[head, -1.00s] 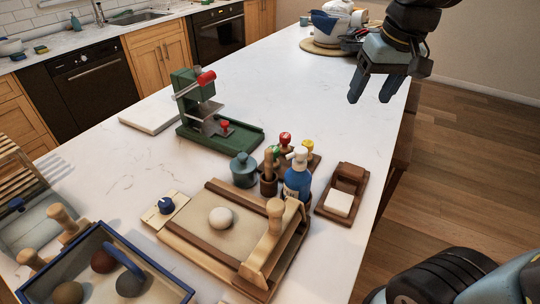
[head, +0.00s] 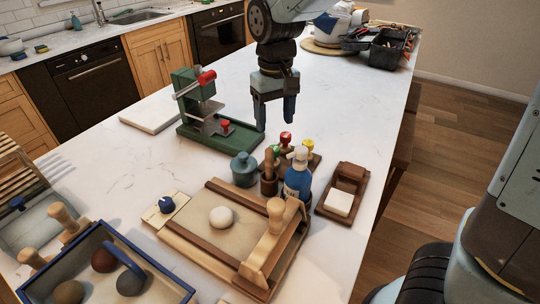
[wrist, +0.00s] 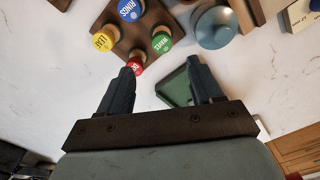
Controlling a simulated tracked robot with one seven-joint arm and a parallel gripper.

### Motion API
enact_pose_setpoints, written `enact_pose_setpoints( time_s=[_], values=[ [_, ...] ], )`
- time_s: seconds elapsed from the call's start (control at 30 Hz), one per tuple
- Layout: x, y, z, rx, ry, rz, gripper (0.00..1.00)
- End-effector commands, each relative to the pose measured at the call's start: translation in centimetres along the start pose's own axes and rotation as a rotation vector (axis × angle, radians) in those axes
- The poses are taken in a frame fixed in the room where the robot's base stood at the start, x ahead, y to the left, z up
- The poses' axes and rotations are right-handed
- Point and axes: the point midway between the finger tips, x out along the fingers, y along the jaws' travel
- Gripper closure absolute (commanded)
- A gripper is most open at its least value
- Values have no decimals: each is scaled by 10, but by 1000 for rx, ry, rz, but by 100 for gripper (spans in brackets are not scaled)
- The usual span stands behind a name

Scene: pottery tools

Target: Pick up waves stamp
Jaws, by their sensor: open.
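The waves stamp has a green top and shows in the wrist view (wrist: 162,42), lettered in white. It stands on a brown wooden stamp rack (wrist: 133,38) with a red (wrist: 136,65), a yellow (wrist: 105,39) and a blue stamp (wrist: 130,10). My gripper (head: 274,122) is open and empty, fingers pointing down, above the counter just behind the rack. In the wrist view its fingertips (wrist: 160,68) lie either side of the red and green stamps' near side, apart from them.
A green press (head: 222,135) stands left of my gripper. The counter behind the rack is clear.

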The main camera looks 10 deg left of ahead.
Motion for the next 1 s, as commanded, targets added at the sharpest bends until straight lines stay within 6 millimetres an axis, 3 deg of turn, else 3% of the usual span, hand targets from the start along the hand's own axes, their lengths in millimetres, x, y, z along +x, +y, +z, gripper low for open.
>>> enact_pose_setpoints(
  time_s=[0.3, 0.57, 0.83, 1.0],
  values=[
    [51, 0, 0, -1, -2, 0, 35],
    [66, 0, 0, -1, 0, 1, 35],
    [101, -2, -1, -1, -2, 1, 35],
    [112, -2, -1, -1, 1, 1, 35]
  ],
)
